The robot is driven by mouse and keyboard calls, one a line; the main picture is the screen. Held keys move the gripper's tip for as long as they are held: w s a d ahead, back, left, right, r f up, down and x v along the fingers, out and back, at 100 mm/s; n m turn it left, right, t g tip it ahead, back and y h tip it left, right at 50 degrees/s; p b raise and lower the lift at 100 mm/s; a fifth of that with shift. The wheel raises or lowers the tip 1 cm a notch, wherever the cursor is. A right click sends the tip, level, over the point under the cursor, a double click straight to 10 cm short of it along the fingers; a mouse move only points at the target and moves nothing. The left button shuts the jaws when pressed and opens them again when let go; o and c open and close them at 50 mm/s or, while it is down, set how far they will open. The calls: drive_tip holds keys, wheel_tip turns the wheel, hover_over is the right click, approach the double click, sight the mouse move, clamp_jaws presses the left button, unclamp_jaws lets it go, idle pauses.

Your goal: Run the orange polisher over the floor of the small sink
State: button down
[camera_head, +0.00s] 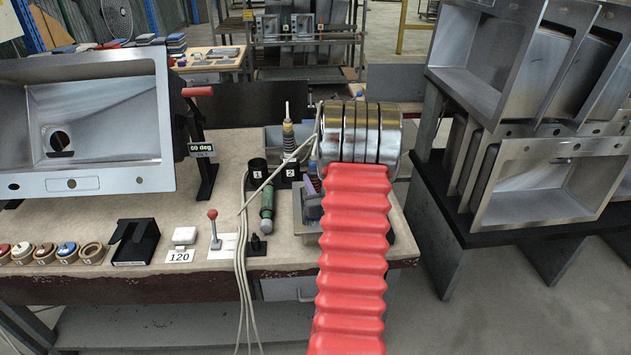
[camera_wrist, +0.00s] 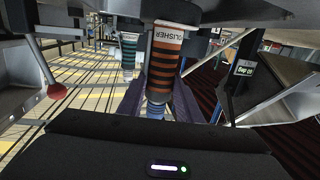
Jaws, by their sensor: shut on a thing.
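The steel sink (camera_head: 95,124) is held tilted at the left of the bench, its bowl facing me, with a round drain hole in it. In the wrist view, the orange polisher (camera_wrist: 166,50) has dark bands and a pale label reading "POLISHER". My gripper (camera_wrist: 161,96) is shut on the polisher, with its purple fingers on either side. The polisher's working end is hidden in the wrist view.
A "60 deg" sign (camera_head: 202,149) stands beside the sink. A green tool (camera_head: 267,206) and hanging cables are mid-bench. Stacked sinks (camera_head: 545,185) fill the right rack.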

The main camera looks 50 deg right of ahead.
drive_tip(key=shift+f, duration=0.4)
idle(0.3)
drive_tip(key=shift+v, duration=0.85)
drive_tip(key=shift+a+f, duration=0.1)
drive_tip(key=shift+a, duration=0.15)
drive_tip(key=shift+s+a+f, duration=0.15)
drive_tip(key=shift+s+a, duration=0.35)
drive_tip(key=shift+a, duration=0.1)
drive_tip(key=shift+s+a, duration=0.1)
drive_tip(key=shift+a, duration=0.05)
drive_tip(key=shift+s+a, duration=0.5)
drive_tip(key=shift+a, duration=0.05)
